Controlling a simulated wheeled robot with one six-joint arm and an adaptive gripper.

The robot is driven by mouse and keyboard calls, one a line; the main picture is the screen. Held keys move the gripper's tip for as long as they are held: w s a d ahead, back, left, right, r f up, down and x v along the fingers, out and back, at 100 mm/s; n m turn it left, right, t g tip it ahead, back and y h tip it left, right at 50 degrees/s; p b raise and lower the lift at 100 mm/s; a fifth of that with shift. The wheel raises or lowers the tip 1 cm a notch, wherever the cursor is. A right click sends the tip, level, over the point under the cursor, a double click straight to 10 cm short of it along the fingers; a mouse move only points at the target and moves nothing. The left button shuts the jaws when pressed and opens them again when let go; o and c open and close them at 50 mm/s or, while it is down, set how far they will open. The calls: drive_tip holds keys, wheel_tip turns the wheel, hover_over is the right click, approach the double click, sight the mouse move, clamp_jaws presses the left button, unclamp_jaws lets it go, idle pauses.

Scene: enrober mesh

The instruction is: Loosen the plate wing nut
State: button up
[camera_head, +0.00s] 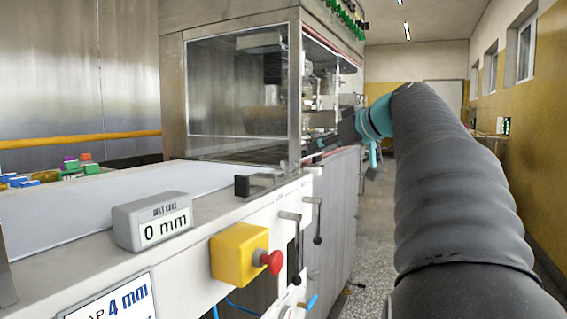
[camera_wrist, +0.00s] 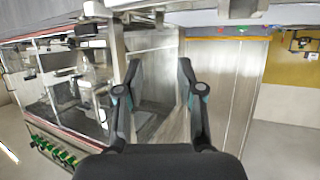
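My gripper (camera_wrist: 160,70) is open in the wrist view, its two dark fingers apart with nothing between them. In the head view my gripper (camera_head: 328,142) is small and partly hidden, at the right edge of the machine's glazed enclosure (camera_head: 240,85). In the wrist view the enclosure's open side and inner metal parts (camera_wrist: 92,75) lie left of the fingers. Steel panels (camera_wrist: 220,85) lie behind and to the right of the fingers. I cannot make out the plate wing nut in either view.
The machine's front carries a yellow box with a red button (camera_head: 238,254), a "0 mm" display (camera_head: 153,220) and lever handles (camera_head: 317,220). A white belt (camera_head: 90,205) runs into the enclosure. Coloured blocks (camera_head: 75,168) lie beyond it. The aisle floor (camera_head: 376,215) is clear.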

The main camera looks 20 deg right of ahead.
sight(289, 168)
drive_tip(key=p+x, duration=0.1)
drive_tip(key=x, duration=1.2)
drive_tip(key=shift+w+a+f, duration=0.1)
drive_tip(key=shift+w+f, duration=0.05)
clamp_jaws()
